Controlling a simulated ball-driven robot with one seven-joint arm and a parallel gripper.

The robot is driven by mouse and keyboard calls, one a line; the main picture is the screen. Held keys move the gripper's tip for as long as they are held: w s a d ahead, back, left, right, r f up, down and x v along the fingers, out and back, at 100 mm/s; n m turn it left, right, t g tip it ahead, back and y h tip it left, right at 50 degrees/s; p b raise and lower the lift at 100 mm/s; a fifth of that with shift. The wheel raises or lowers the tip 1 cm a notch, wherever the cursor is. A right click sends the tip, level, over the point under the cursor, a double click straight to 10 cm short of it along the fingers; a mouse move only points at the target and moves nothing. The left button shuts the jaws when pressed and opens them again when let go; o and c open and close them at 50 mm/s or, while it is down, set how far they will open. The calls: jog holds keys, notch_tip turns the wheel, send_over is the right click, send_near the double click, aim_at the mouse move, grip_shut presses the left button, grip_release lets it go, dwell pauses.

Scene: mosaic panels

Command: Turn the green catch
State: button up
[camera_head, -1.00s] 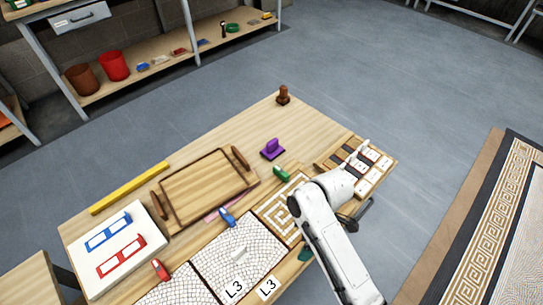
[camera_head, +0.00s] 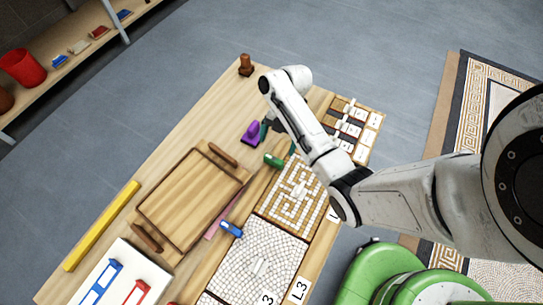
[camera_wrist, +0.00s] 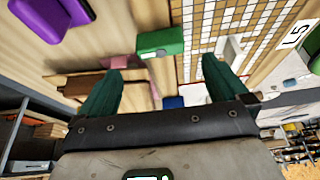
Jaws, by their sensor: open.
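The green catch (camera_head: 273,160) is a small green block at the upper left corner of the maze-patterned mosaic panel (camera_head: 284,206). In the wrist view the green catch (camera_wrist: 160,42) lies crosswise just beyond my fingertips, roughly centred between them. My gripper (camera_head: 279,139) hangs over the table beside the catch, its dark green fingers partly hidden by the arm. In the wrist view my gripper (camera_wrist: 162,70) has its fingers spread wide with nothing between them. I cannot tell whether either finger touches the catch.
A purple handled block (camera_head: 252,132) stands close left of my gripper. A wooden tray (camera_head: 192,200), a blue catch (camera_head: 232,229) and a yellow bar (camera_head: 102,226) lie further down-left. A brown stamp-like piece (camera_head: 246,66) stands at the far corner. A tile rack (camera_head: 367,135) is at right.

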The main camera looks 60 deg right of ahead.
aim_at(274, 159)
jog(key=x, duration=0.7)
jog(key=shift+a+f+b, duration=0.15)
jog(key=shift+f+b, duration=0.25)
jog(key=c, duration=0.9)
